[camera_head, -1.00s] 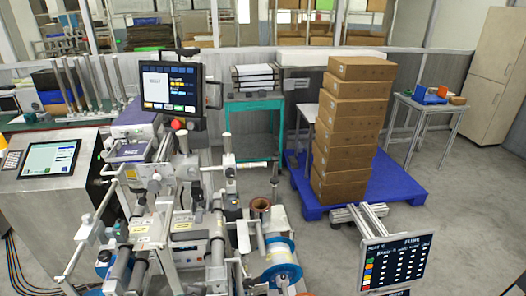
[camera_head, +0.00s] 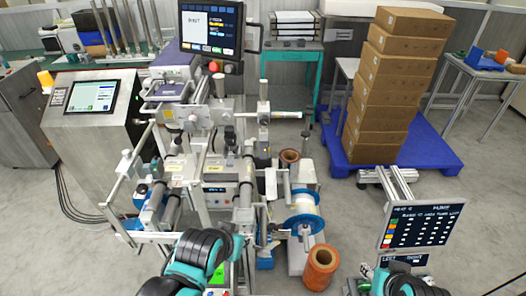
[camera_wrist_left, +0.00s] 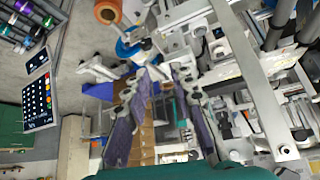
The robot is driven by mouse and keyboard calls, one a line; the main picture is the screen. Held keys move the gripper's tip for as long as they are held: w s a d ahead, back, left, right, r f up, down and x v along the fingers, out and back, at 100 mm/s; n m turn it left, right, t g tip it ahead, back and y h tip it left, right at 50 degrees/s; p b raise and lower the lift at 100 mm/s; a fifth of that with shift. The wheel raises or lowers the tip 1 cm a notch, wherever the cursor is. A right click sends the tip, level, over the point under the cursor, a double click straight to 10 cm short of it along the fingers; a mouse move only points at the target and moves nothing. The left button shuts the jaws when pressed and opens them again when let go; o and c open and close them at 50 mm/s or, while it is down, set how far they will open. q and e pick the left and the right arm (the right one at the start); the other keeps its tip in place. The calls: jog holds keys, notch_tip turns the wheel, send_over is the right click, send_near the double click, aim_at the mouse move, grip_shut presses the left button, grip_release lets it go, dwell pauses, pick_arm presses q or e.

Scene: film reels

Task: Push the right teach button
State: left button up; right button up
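A dark control panel (camera_head: 425,228) headed with heat and pump labels stands on a bracket at the right, with rows of small white marks and coloured squares. A smaller dark panel (camera_head: 405,262) below it reads left and right; I cannot pick out a teach button on either. The control panel also shows in the left wrist view (camera_wrist_left: 38,100), at the left edge. My left gripper (camera_wrist_left: 162,78) is open and empty in the left wrist view, its fingers apart.
The labelling machine (camera_head: 200,165) with rollers and bars fills the middle left, under a monitor (camera_head: 211,28). A white reel with blue flanges (camera_head: 303,215) and an orange-brown roll (camera_head: 320,266) sit right of it. Boxes (camera_head: 385,90) stand on a blue pallet (camera_head: 435,157).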

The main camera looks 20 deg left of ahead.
pick_arm(q)
grip_shut()
dwell(0.3)
dwell(0.7)
